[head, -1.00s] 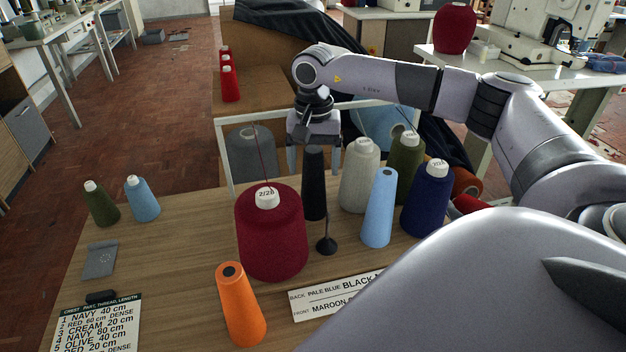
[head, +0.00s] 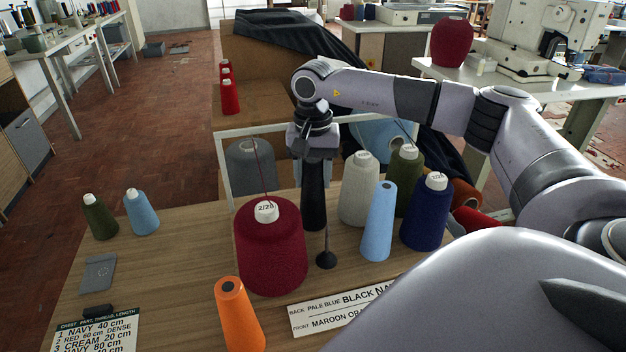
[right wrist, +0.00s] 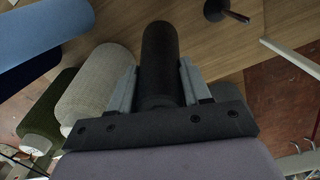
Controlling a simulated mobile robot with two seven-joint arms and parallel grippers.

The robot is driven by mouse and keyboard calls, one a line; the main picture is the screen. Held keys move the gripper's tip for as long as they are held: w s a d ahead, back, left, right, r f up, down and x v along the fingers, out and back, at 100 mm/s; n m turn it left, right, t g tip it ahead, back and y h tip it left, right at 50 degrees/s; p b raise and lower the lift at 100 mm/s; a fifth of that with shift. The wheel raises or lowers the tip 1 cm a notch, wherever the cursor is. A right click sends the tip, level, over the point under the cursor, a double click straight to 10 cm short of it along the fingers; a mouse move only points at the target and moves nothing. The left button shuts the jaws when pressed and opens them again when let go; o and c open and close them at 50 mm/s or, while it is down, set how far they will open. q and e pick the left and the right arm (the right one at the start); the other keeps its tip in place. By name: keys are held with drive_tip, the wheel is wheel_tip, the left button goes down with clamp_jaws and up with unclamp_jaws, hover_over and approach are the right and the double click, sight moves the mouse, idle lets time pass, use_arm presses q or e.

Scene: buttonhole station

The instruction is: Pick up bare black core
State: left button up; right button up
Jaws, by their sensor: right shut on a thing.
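My left gripper is not in view.
Close to the right of the core stand a cream cone (head: 358,195), a pale blue cone (head: 379,222), an olive cone (head: 407,175) and a navy cone (head: 427,212). A thin black stand (head: 326,259) is in front. An orange cone (head: 240,315) stands near the front. The left table is mostly clear.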

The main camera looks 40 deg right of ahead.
wheel_tip(320, 180, up, 19)
drive_tip(key=p, duration=0.2)
idle(0.4)
